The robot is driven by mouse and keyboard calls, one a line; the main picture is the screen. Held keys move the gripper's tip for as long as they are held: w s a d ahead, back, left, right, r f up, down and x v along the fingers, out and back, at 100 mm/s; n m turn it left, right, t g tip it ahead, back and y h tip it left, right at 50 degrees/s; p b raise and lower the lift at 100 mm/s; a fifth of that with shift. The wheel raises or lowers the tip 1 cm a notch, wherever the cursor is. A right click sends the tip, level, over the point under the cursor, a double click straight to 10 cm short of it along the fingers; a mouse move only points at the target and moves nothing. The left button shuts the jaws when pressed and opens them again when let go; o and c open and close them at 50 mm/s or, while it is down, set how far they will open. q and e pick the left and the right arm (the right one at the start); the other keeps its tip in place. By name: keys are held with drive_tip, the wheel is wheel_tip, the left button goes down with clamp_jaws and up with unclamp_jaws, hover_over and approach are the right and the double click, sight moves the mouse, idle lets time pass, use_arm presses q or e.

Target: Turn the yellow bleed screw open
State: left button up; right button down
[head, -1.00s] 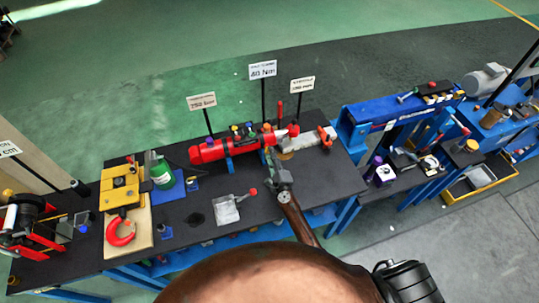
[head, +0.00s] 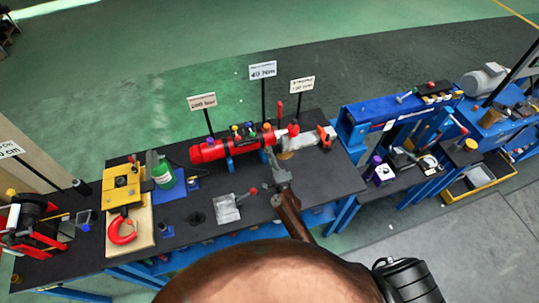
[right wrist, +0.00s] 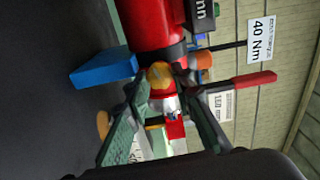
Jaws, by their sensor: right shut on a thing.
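The red cylinder (head: 210,151) lies on blue supports along the back of the dark bench. My right gripper (head: 269,153) reaches its right part from the front. In the right wrist view the red body (right wrist: 150,25) fills the top. The yellow bleed screw (right wrist: 159,74) sits just below it, between the fingertips of my right gripper (right wrist: 158,84), which is shut on it. In the head view the gripper hides the screw. How far it is turned cannot be told. My left gripper is not in view.
Sign posts stand behind the cylinder, one reading 40 Nm (head: 262,70). A red lever (right wrist: 254,81) sticks out close beside the gripper in the wrist view.

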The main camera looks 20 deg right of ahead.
idle(0.3)
drive_tip(key=c, duration=1.7)
unclamp_jaws()
drive_tip(key=shift+o, duration=0.2)
drive_tip(key=s, duration=1.2)
drive_tip(key=shift+d, duration=0.2)
